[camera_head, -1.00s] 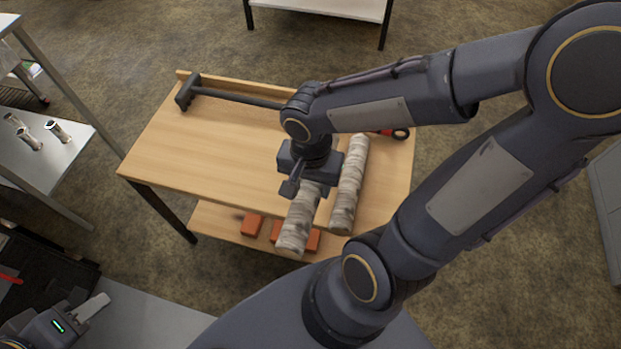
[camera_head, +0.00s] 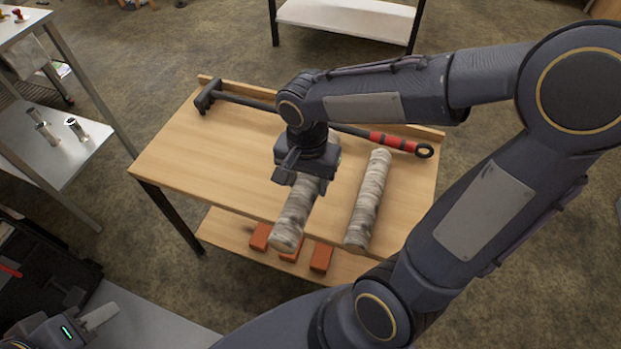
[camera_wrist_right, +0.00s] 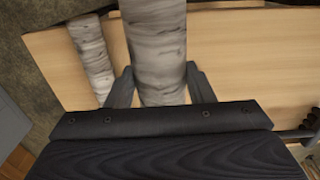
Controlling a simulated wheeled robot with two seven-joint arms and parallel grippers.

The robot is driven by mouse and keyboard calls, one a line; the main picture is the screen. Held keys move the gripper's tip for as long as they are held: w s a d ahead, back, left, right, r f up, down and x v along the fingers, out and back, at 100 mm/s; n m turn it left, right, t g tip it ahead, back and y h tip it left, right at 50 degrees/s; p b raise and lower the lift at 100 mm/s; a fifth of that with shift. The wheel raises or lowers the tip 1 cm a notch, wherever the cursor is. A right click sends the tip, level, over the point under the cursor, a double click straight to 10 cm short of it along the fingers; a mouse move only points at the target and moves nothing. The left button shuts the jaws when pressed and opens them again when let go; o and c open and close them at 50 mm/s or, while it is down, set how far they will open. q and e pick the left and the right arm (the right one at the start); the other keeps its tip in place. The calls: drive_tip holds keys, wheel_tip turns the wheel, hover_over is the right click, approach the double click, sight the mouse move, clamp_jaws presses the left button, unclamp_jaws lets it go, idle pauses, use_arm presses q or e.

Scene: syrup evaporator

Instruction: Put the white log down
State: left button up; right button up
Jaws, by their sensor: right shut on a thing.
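Two white, birch-like logs show at the wooden table (camera_head: 190,155). My right gripper (camera_head: 303,182) is shut around one white log (camera_head: 292,218), which points toward the table's front edge, its near end overhanging that edge. Whether its underside touches the tabletop is hard to tell. In the right wrist view this log (camera_wrist_right: 156,50) sits between the two fingers. The other white log (camera_head: 368,200) lies to the right, apart and roughly parallel; it also shows in the right wrist view (camera_wrist_right: 92,58). My left gripper (camera_head: 98,316) is partly visible at the lower left, its opening unclear.
Orange bricks (camera_head: 320,257) rest on the lower shelf. A metal rack (camera_head: 75,160) with steel cylinders stands left. The tabletop's left part is clear.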

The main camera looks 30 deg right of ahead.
drive_tip(key=w, duration=0.1)
drive_tip(key=w+d+f, duration=0.2)
drive_tip(key=w, duration=0.1)
drive_tip(key=shift+d+f, duration=0.1)
drive_tip(key=shift+d, duration=0.1)
drive_tip(key=w+f, duration=0.1)
drive_tip(key=w+d+f+b, duration=0.1)
drive_tip(key=f, duration=0.1)
drive_tip(key=w+d+f, duration=0.1)
drive_tip(key=f, duration=0.1)
drive_tip(key=shift+w+d+b, duration=0.15)
drive_tip(key=shift+w+b, duration=0.15)
drive_tip(key=shift+w, duration=0.05)
drive_tip(key=shift+w+d+f+b, duration=0.15)
drive_tip(key=shift+f+b, duration=0.1)
drive_tip(key=shift+f, duration=0.7)
drive_tip(key=shift+w+f+b, duration=0.1)
drive_tip(key=shift+f+b, duration=0.1)
drive_tip(key=shift+f, duration=0.75)
drive_tip(key=shift+f, duration=0.2)
drive_tip(key=o, duration=1.4)
drive_tip(key=shift+r, duration=0.1)
